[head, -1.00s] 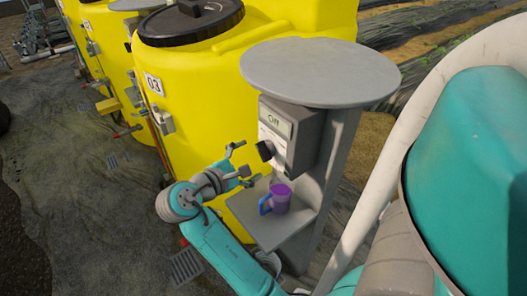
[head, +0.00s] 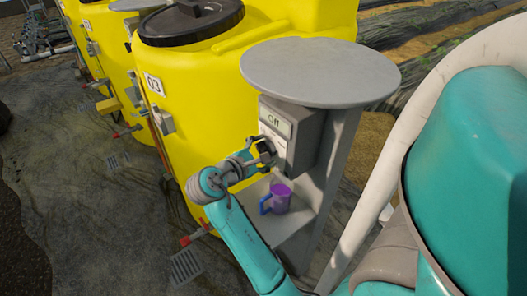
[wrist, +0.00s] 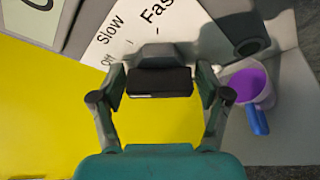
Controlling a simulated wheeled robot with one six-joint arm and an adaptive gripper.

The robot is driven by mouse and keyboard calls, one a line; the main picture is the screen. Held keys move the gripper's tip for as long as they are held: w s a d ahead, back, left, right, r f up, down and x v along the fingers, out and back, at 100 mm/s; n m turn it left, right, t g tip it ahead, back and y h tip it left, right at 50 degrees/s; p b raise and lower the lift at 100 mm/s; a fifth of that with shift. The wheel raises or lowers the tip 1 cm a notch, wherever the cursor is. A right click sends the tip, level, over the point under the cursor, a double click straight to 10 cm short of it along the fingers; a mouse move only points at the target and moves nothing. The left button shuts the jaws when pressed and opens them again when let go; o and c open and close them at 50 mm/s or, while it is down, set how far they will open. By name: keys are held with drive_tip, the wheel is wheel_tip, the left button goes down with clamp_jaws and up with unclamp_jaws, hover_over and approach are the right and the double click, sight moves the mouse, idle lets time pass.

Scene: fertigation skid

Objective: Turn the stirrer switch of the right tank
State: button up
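The stirrer switch is a black knob (wrist: 160,82) on a white dial marked Off, Slow and Fast, seen in the wrist view. It is on the grey control box (head: 298,140), whose small display reads "Off". The box stands beside the yellow tank (head: 205,85) labelled 03. My gripper (head: 266,152) is at the front of the box. In the wrist view my gripper (wrist: 160,88) has one finger on each side of the knob, with narrow gaps showing. In the head view the gripper largely hides the knob.
A purple jug (head: 277,198) with a blue handle stands on the grey shelf (head: 292,222) below the box, close to my arm; it also shows in the wrist view (wrist: 247,88). A round grey top (head: 320,72) overhangs the box. More yellow tanks stand further left.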

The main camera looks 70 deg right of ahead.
drive_tip(key=c, duration=0.6)
drive_tip(key=shift+c, duration=0.2)
drive_tip(key=m+h, duration=0.1)
drive_tip(key=m, duration=0.2)
drive_tip(key=shift+f+t+h, duration=0.1)
drive_tip(key=shift+t+h, duration=0.2)
drive_tip(key=shift+t, duration=0.1)
drive_tip(key=shift+m+h, duration=1)
drive_tip(key=shift+m, duration=1.1)
drive_tip(key=o, duration=1.2)
drive_tip(key=shift+c, duration=0.2)
